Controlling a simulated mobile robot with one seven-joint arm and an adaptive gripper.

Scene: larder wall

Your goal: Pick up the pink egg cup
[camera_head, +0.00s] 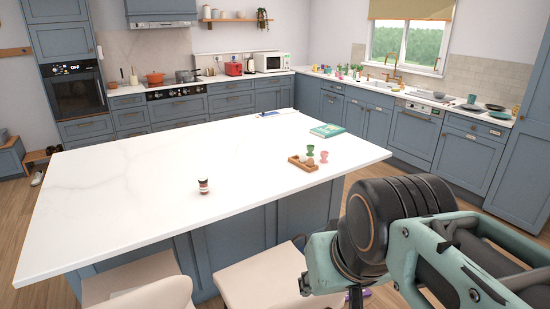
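The pink egg cup (323,157) is small and stands upright on the white island worktop (150,190), near its right end. A green egg cup (310,152) stands close to its left. A small wooden tray (297,164) holding brown and pale egg-like things is just in front and to the left. My arm fills the lower right of the view, apart from the egg cup and nearer the camera. My gripper's fingers are not seen in this view.
A small jar (203,186) with a dark label stands alone on the island. A teal book (327,130) lies behind the egg cups. Pale chairs (265,277) stand at the island's near side. Much of the worktop's left and middle is clear.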

